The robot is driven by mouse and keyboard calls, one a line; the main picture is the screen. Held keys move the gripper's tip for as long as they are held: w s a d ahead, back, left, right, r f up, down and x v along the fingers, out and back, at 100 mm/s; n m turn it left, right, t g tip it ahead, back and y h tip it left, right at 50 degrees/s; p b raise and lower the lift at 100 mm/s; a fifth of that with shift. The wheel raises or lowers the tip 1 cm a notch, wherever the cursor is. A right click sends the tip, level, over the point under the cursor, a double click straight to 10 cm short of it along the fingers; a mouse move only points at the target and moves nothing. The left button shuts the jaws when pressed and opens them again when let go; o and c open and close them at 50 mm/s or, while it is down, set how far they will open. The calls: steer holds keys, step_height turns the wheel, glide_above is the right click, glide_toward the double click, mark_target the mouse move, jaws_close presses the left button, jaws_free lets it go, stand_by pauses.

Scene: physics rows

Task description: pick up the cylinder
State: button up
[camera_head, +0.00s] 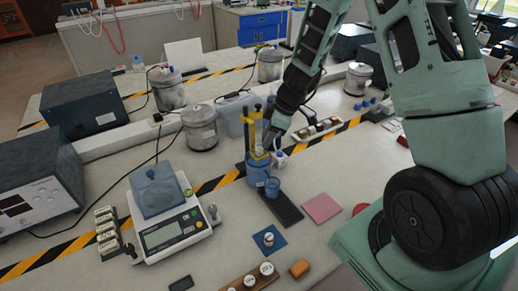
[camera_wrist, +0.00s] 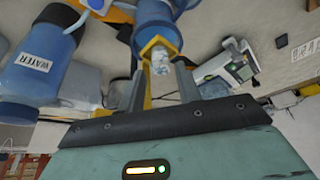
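A pale, speckled upright cylinder (camera_wrist: 160,62) with a yellow collar shows between my fingertips in the wrist view, in front of a round blue part (camera_wrist: 155,14). In the head view, it seems to be at the yellow-and-blue stand (camera_head: 257,166) in the middle of the bench, partly hidden by my wrist. My gripper (camera_head: 268,146) is down at the top of this stand. In the wrist view, my gripper (camera_wrist: 162,72) has a finger on each side of the pale cylinder. I cannot tell whether the fingers touch it.
A blue bottle marked WATER (camera_wrist: 30,62) is close on the left in the wrist view. A blue cup (camera_head: 272,187) stands on a dark strip (camera_head: 286,210) before the stand. A balance (camera_head: 170,230) is to the left and a steel canister (camera_head: 200,128) behind it. A pink pad (camera_head: 321,208) lies right.

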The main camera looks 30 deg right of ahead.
mark_target(259, 150)
steer(key=shift+p+x, duration=0.6)
steer(key=shift+x, duration=1.65)
steer(key=shift+w+a+r, duration=0.1)
steer(key=shift+w+a, duration=0.05)
jaws_close()
